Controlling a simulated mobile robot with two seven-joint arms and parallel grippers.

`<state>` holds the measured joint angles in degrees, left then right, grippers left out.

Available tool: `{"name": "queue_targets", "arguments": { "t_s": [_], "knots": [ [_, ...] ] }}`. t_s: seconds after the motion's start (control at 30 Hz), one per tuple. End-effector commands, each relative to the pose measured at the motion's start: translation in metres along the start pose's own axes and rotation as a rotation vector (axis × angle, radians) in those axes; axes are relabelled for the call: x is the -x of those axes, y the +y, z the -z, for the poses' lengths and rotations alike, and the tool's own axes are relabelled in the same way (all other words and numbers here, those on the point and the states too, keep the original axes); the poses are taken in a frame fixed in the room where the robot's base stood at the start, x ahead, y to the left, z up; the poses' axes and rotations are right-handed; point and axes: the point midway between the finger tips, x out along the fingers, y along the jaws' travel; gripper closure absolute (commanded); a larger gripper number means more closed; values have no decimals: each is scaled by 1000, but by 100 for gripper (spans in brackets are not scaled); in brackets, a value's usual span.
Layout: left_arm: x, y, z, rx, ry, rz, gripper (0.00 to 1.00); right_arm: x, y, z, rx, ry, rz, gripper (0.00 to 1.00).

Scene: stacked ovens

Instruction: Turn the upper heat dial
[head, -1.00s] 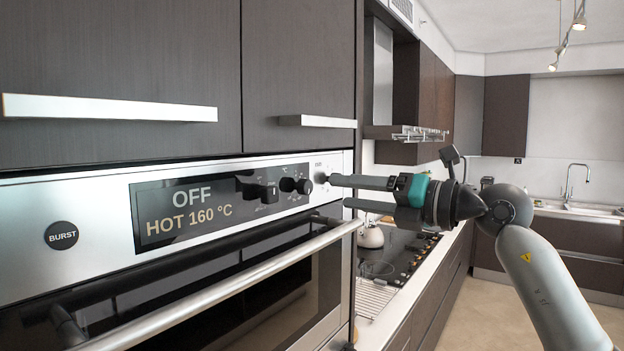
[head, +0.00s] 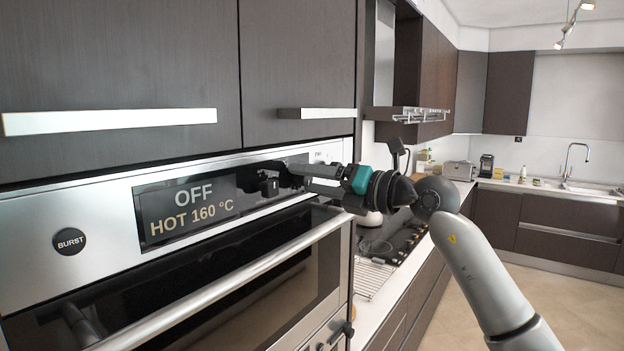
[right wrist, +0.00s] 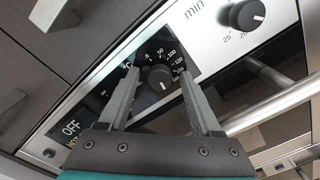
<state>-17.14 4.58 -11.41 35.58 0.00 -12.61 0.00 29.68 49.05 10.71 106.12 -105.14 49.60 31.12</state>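My right gripper (head: 290,176) is open at the upper oven's control panel. In the right wrist view its two fingers (right wrist: 160,75) lie either side of the black heat dial (right wrist: 160,78), which has a white pointer line and a °C scale around it. A gap shows on each side of the dial; how deep the fingers reach is unclear. The display (head: 192,208) reads OFF and HOT 160 °C. My left gripper is not in view.
A minutes dial (right wrist: 246,15) sits on the other side. The long oven door handle (head: 230,280) juts out below the panel. Cupboard handles (head: 110,121) stick out above. The floor to the right is clear.

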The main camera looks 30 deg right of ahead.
Motion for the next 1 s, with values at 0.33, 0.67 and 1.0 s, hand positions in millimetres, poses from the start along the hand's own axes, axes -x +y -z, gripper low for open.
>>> {"name": "queue_targets", "arguments": {
  "t_s": [0.33,0.67,1.0],
  "knots": [
    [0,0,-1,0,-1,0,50,0,0,0,0,0,0,74],
    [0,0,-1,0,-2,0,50,0,0,0,0,0,0,100],
    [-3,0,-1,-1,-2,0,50,0,0,0,25,0,1,100]
  ]
}}
